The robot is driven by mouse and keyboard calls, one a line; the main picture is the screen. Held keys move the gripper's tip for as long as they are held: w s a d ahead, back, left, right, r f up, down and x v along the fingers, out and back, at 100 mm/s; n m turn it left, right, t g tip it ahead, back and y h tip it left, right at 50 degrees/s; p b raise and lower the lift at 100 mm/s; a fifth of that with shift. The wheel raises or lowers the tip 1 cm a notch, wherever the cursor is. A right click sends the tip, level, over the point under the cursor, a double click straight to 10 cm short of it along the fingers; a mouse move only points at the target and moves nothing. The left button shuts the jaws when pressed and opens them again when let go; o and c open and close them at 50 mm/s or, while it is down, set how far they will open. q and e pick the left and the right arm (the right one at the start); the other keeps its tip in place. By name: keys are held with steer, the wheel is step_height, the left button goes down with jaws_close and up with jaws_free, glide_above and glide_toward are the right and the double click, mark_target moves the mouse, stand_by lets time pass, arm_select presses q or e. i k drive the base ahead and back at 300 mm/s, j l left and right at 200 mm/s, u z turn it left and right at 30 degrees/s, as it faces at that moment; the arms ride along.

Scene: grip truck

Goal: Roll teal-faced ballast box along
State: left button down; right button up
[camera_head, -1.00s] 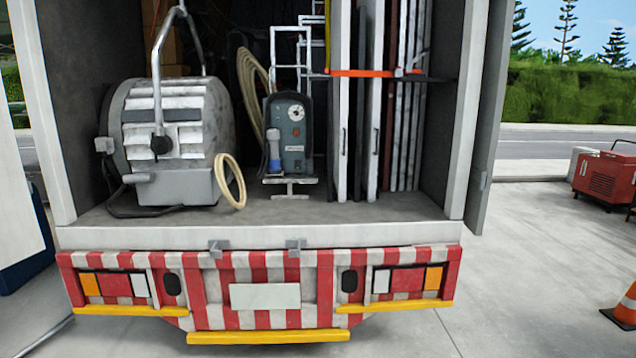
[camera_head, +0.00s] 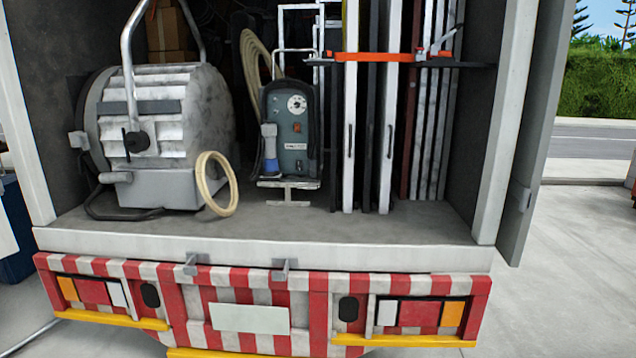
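The teal-faced ballast box (camera_head: 294,158) stands upright on the truck bed (camera_head: 330,226), a little right of the large grey studio lamp (camera_head: 165,135). Its front has a round white dial, a red knob and a pale label. A carrying handle arches over its top. A blue and grey cylindrical part is at its front left. Below its front is a flat metal plate with a T-shaped foot on the bed. Its back is hidden. Neither of my grippers is in view.
A pale cable coil (camera_head: 216,184) leans by the lamp. Tall panels (camera_head: 390,110) stand close on the box's right, behind an orange strap (camera_head: 380,57). The bed in front of the box is clear, up to the white rear sill (camera_head: 380,260). Two grey brackets stick up at the sill.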

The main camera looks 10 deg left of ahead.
mark_target(277, 98)
steer(key=i+j, duration=0.2)
steer(key=i, duration=0.2)
steer(key=i+j, duration=0.2)
steer(key=i, duration=0.2)
steer(key=i+j, duration=0.2)
steer(key=i, duration=0.2)
